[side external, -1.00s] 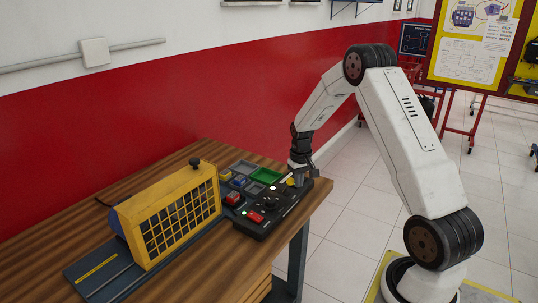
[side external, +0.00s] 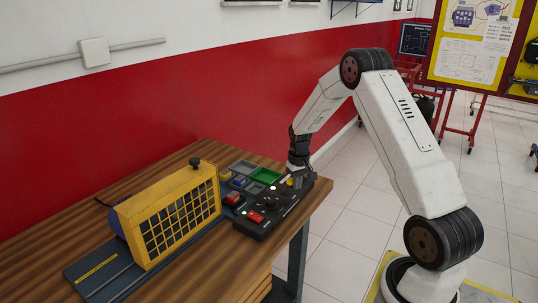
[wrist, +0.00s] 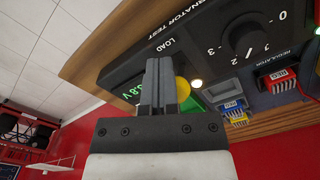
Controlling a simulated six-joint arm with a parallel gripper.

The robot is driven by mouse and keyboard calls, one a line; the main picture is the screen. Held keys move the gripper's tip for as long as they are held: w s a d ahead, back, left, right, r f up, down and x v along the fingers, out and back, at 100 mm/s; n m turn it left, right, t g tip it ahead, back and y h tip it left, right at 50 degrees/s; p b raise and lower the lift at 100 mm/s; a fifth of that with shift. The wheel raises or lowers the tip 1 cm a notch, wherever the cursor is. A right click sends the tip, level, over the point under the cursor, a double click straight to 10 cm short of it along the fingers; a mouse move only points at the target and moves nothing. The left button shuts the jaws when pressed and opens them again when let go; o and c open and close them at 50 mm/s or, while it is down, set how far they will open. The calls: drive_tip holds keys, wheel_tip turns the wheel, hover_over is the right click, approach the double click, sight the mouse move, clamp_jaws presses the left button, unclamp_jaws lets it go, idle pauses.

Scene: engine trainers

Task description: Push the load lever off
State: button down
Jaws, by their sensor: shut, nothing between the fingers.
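The load lever shows as a yellow knob (wrist: 184,90) beside the LOAD marking on the dark control panel (wrist: 125,72) in the wrist view. In the side view the yellow knob (side external: 290,182) is small, at the panel's far right end. My gripper (wrist: 158,62) is shut and empty, its fingers reaching down to the panel beside the knob. The fingers partly cover the knob and hide the lever's stem, so I cannot tell whether they touch it. In the side view my gripper (side external: 301,181) is low over the panel's right end.
A dark rotary knob (wrist: 247,38) and a lit lamp (wrist: 196,84) are on the panel. A green display (wrist: 131,90) is partly hidden by my fingers. A yellow cage (side external: 170,220) stands left of the panel. A green tray (side external: 265,175) lies behind it. The bench edge is close on the right.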

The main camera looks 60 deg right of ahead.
drive_tip(key=shift+w, duration=1.8)
drive_tip(key=shift+s, duration=0.3)
drive_tip(key=shift+s, duration=0.3)
drive_tip(key=shift+r, duration=0.2)
drive_tip(key=shift+r, duration=3.35)
drive_tip(key=shift+a, duration=0.15)
